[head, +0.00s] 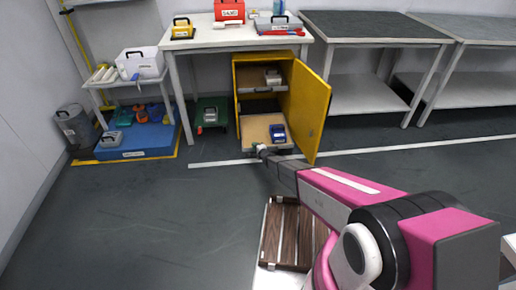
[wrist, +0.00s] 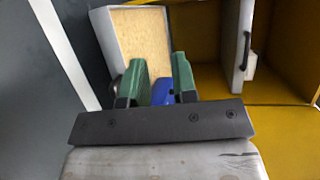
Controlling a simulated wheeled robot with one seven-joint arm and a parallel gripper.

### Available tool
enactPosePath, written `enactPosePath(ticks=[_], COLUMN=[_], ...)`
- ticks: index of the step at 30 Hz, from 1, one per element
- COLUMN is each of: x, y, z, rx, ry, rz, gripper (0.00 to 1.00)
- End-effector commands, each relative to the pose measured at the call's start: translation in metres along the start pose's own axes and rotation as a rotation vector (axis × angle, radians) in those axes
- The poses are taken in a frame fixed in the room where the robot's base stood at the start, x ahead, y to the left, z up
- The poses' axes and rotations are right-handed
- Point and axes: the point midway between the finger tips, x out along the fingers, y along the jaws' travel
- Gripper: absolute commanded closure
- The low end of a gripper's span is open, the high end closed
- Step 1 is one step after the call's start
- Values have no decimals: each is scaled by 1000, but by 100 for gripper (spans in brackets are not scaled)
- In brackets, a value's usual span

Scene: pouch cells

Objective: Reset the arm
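My arm stretches across the head view toward the yellow cabinet (head: 317,100). My gripper (head: 258,149) is at the front edge of the cabinet's pulled-out lower drawer (head: 254,128). In the wrist view my gripper (wrist: 160,77) has two green fingers standing apart, with a gap between them. A blue case (head: 278,131) lies in the drawer, to the right of the gripper. Part of the blue case (wrist: 162,92) shows beyond the gap and looks apart from the fingers, the rest being hidden. I see nothing held.
The cabinet door stands open to the right of the drawer. A white table (head: 205,40) with cases is above. A brown slatted crate (head: 271,235) sits beneath my arm. A blue platform (head: 150,138) with items is at left. The grey floor (head: 120,220) at front left is clear.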

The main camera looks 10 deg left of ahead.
Motion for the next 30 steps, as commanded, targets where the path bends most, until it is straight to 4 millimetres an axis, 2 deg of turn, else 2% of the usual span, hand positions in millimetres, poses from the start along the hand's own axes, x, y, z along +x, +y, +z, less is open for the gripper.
enactPosePath(ticks=[13,17,20,23,26,29,30], x=[0,-10,-31,-66,-109,-162,-184], y=[1,-10,-32,-60,-88,-116,-126], z=[-1,-11,-33,-62,-92,-117,-125], rx=[-1,-35,-110,-219,-336,-446,-487], ry=[2,37,106,196,273,318,323], rz=[3,25,81,183,321,485,557], gripper=[74,74,74,74,74,74,74])
